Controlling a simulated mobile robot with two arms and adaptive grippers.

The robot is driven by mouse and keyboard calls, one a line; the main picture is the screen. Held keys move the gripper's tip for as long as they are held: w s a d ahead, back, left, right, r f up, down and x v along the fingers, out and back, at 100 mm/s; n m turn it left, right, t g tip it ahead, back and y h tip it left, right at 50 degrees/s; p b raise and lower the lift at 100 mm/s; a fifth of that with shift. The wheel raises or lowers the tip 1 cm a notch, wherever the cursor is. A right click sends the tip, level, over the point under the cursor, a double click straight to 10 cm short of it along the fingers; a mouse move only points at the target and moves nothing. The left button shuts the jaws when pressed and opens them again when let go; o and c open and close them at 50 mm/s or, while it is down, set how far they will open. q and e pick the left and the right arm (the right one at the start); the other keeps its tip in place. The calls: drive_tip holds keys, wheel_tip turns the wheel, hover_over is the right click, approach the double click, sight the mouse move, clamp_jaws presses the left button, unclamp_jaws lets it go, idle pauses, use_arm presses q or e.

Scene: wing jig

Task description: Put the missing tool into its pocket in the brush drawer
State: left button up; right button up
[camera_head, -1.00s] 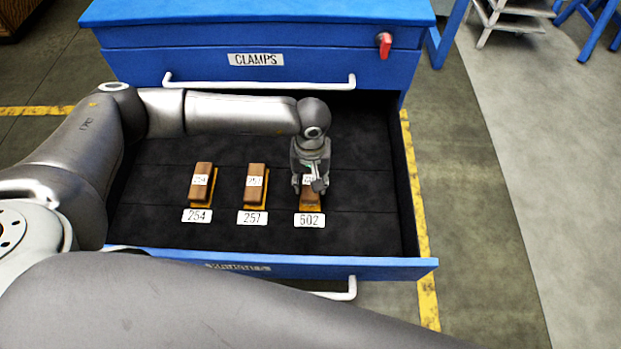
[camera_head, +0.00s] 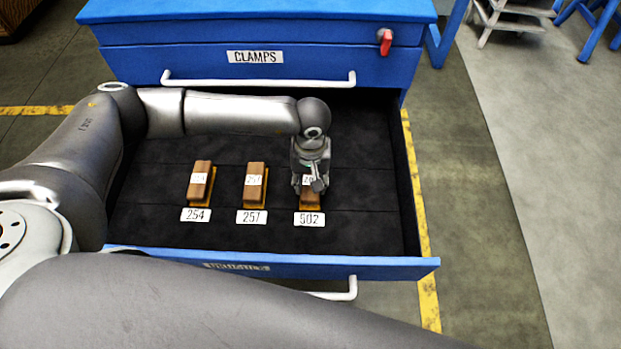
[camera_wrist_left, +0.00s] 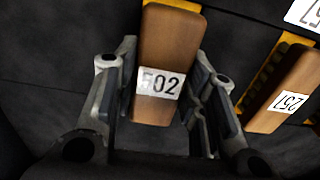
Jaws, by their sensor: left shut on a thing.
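The brush drawer (camera_head: 160,228) is open, with a dark lining. Brush 502, a wooden block (camera_wrist_left: 168,45) with a white "502" label, is between the fingers of my left gripper (camera_wrist_left: 160,112), which is shut on it. In the head view my left gripper (camera_head: 310,187) points down over brush 502 (camera_head: 310,201), just behind the white 502 plate (camera_head: 309,219). Yellow shows at the brush's edge. The gripper hides much of the brush and its pocket, so I cannot tell how deep it sits. My right gripper is not in view.
Brushes 254 (camera_head: 200,180) and 257 (camera_head: 254,181) lie in line to the left, each behind its number plate. The closed clamps drawer (camera_head: 200,62) is above, at the back. The drawer's right wall (camera_head: 410,190) is right of the gripper.

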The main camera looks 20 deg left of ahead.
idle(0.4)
use_arm(q)
drive_tip(key=o, duration=1.2)
drive_tip(key=shift+f, duration=0.1)
wheel_tip(320, 180, up, 12)
drive_tip(key=shift+r, duration=0.1)
